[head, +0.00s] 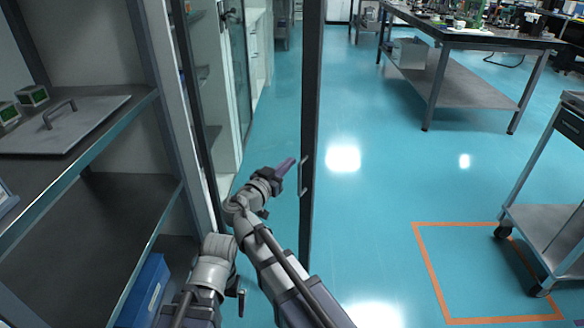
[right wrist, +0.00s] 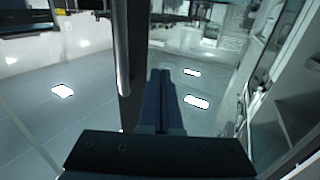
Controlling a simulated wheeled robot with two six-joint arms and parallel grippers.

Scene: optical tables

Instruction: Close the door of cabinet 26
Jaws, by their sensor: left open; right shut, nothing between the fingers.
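An open cabinet with dark shelves (head: 105,215) fills the left of the head view; no number is legible. Its door seems to stand open, with a tall dark upright frame edge (head: 311,110) and a short metal handle (head: 303,177). My right gripper (head: 287,164) is shut and empty, just left of that edge, near the handle. Contact cannot be told. In the right wrist view, its closed fingers (right wrist: 161,100) point forward beside the dark frame (right wrist: 134,60) and the handle bar (right wrist: 123,65). My left forearm shows at the bottom of the head view, but its fingers do not.
A lidded metal tray (head: 85,118) and small green-topped boxes (head: 33,96) sit on the upper shelf, a blue bin (head: 145,292) lower. A metal cart (head: 545,230) stands at right beside an orange floor outline (head: 430,265). The blue floor between is clear.

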